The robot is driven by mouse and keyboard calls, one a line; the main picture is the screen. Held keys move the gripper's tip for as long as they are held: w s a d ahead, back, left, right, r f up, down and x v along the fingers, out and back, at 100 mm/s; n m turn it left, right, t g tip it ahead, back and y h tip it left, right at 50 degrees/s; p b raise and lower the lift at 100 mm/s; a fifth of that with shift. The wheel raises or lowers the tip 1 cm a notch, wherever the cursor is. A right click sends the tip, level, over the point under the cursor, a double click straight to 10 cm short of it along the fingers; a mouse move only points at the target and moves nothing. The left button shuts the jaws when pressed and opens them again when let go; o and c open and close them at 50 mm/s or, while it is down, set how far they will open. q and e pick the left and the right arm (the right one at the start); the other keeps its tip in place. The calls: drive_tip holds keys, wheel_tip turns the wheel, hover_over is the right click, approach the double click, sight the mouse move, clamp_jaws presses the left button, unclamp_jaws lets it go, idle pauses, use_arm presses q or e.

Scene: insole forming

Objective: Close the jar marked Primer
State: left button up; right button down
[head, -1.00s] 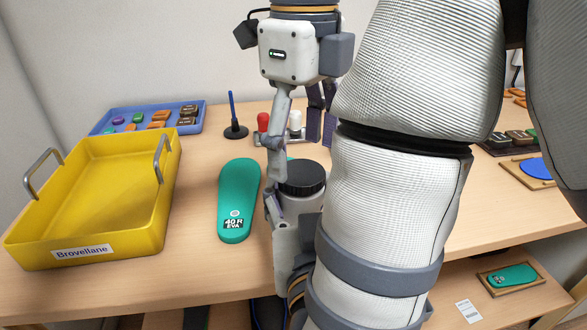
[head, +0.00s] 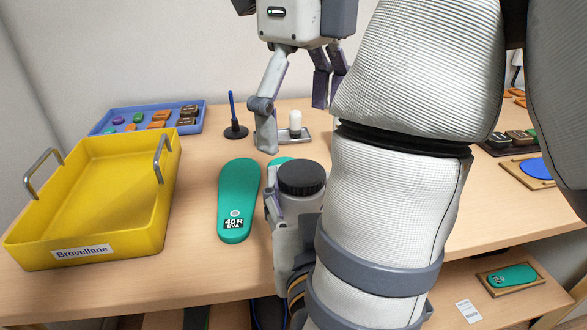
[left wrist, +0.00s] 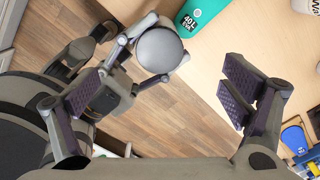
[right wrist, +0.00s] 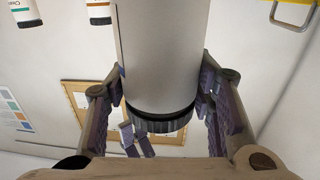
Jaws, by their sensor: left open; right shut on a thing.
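A white jar (head: 305,203) with a black ribbed lid (head: 301,176) on top stands upright in my right gripper, partly hidden by my right arm. My right gripper (right wrist: 165,100) is shut on the jar. My left gripper (head: 293,122) is open and empty, above and behind the lid. In the left wrist view the lid (left wrist: 159,50) shows between and beyond the open fingers (left wrist: 163,95).
A teal insole (head: 239,195) lies left of the jar. A yellow tray (head: 85,238) stands at the left, with a blue tray (head: 112,119) behind it. A blue stamp-like stand (head: 235,129) and a small tray with a white piece (head: 295,122) are at the back.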

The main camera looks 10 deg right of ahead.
use_arm(q)
wheel_tip(320, 180, up, 7)
drive_tip(key=shift+f, duration=0.15)
use_arm(e)
drive_tip(key=shift+r, duration=0.1)
